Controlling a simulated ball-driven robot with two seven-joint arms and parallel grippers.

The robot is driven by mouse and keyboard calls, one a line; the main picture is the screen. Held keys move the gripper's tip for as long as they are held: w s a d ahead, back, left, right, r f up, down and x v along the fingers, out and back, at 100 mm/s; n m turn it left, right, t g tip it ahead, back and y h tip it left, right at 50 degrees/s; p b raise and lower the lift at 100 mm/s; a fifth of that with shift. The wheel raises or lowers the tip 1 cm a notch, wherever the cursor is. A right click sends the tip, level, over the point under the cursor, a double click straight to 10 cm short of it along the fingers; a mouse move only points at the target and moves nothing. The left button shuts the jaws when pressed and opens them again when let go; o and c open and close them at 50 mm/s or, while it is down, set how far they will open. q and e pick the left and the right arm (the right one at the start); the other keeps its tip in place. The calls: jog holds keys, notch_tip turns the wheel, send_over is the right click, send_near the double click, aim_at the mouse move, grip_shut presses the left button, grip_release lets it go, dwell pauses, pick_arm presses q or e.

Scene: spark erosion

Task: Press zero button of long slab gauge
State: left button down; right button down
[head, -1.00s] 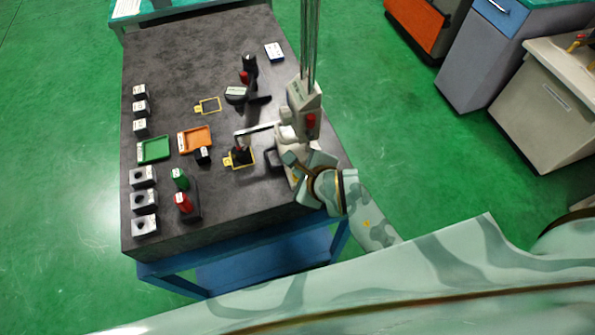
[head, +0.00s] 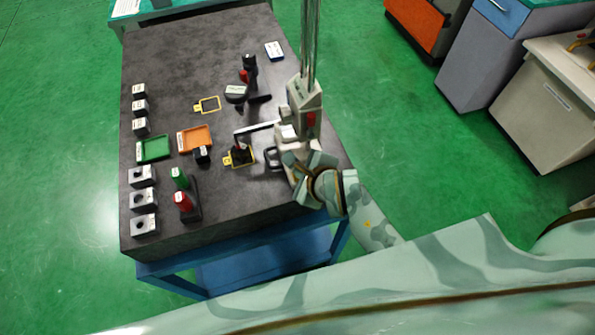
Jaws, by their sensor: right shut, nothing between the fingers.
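A tall gauge with two upright metal rods and a grey head (head: 304,96) stands near the right edge of the dark slab table (head: 185,75). Its head bears a small red part; a zero button cannot be made out at this size. A thin pale bar (head: 257,127) reaches left from beside it. My right gripper (head: 287,134) is shut and empty, just below the grey head in the picture; whether it touches the gauge cannot be told. My left gripper is out of view.
Green (head: 153,149) and orange (head: 194,138) trays, a yellow-framed pad (head: 240,155), red (head: 183,201) and green (head: 180,178) handled pieces, and several blocks lie further left. The table's upper left is clear.

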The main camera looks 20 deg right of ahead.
jog(key=shift+f, duration=0.1)
dwell(0.3)
jog(key=shift+r+p, duration=0.35)
jog(key=shift+p, duration=0.05)
jog(key=shift+r, duration=0.15)
notch_tip(320, 180, up, 6)
jog(key=p, duration=0.5)
jog(key=shift+s+f, duration=0.1)
jog(key=shift+f, duration=0.1)
dwell(0.5)
